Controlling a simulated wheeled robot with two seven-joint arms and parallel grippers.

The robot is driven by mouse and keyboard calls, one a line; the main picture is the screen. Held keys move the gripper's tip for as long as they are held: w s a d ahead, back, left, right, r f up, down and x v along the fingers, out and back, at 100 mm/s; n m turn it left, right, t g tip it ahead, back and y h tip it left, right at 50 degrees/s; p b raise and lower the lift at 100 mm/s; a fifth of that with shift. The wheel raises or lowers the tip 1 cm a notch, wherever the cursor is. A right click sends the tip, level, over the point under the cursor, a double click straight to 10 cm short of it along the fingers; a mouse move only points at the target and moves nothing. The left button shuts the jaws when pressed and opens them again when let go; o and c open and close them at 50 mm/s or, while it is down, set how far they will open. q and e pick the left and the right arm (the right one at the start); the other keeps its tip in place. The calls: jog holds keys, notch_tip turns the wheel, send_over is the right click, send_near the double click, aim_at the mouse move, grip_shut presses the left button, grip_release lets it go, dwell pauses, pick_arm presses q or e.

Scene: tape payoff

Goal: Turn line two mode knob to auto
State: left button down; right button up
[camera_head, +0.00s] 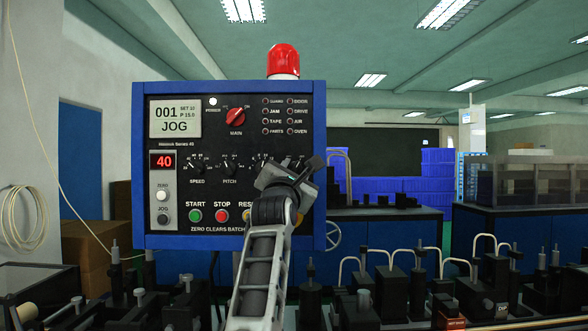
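The control panel (227,127) is a black face in a blue box, with a display (174,118) reading "001" and "JOG". A red MAIN knob (235,117) sits at upper middle. Small black SPEED (197,167) and PITCH (229,167) knobs are in a lower row. Dial marks continue to the right of PITCH, but my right gripper (308,170) covers that part. My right gripper is at the panel's right side, in front of its face. Its fingertips are small and dark; whether they grip a knob is hidden. No knob labelled mode is readable. My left gripper is not in view.
START (195,215), STOP (222,215) and a partly hidden RESET button sit along the panel's lower part. A red beacon (284,61) stands on top. Dark machine parts (410,290) fill the foreground below. Blue crates (437,170) and benches stand behind on the right.

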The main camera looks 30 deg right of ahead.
jog(key=shift+c, duration=0.2)
grip_shut()
